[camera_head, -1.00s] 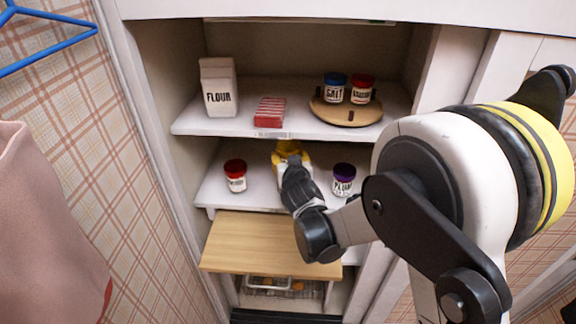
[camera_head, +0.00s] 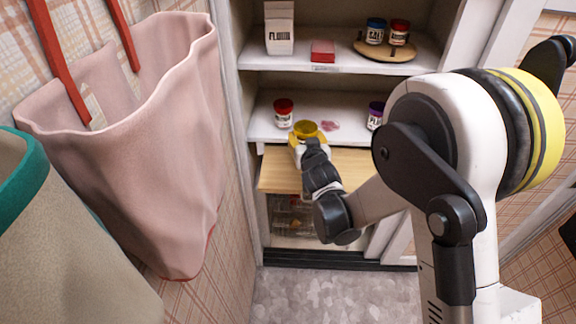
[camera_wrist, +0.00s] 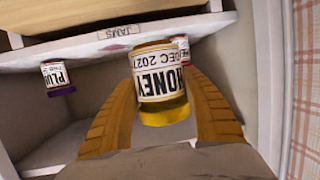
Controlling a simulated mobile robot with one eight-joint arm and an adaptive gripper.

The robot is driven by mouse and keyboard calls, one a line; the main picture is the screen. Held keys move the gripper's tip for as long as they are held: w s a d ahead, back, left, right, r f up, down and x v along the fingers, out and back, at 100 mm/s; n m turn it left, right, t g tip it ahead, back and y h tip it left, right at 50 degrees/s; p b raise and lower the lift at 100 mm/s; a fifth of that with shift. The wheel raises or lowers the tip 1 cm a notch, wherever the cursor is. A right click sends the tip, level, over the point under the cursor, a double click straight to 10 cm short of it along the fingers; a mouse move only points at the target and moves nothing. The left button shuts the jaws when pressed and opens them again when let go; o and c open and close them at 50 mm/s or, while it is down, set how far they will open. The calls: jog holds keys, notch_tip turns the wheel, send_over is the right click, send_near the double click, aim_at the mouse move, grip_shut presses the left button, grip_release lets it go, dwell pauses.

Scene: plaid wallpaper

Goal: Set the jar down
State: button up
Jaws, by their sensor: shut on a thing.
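The jar is a honey jar with a yellow lid and a white label, and its lid shows in the head view (camera_head: 305,128). In the wrist view the honey jar (camera_wrist: 158,84) appears upside down, with "HONEY" readable on its label. My gripper (camera_head: 308,138) is shut on the jar, with a yellow finger on each side of it. The gripper holds it in front of the middle shelf (camera_head: 262,128), above the light wooden board (camera_head: 345,160). I cannot tell the exact gap below the jar.
A red-lidded jar (camera_head: 284,113) and a purple-lidded plum jar (camera_head: 375,115) stand on the middle shelf, with a pink patch (camera_head: 330,125) between them. The upper shelf holds flour (camera_head: 279,28), a red box (camera_head: 322,50) and a round wooden stand (camera_head: 372,50). A pink bag (camera_head: 150,150) hangs left.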

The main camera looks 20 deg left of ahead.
jog(key=a+f, duration=0.1)
jog(key=a, duration=0.1)
jog(key=s+a+f+b, duration=0.1)
jog(key=a+f, duration=0.1)
jog(key=s+a+f+b, duration=0.1)
jog(key=a, duration=0.1)
jog(key=shift+s+a+f, duration=0.1)
jog(key=shift+a+f, duration=0.05)
jog(key=shift+a, duration=0.2)
notch_tip(320, 180, down, 4)
jog(key=b, duration=0.2)
jog(key=shift+f+b, duration=0.1)
jog(key=shift+b, duration=0.3)
jog(key=o, duration=1.4)
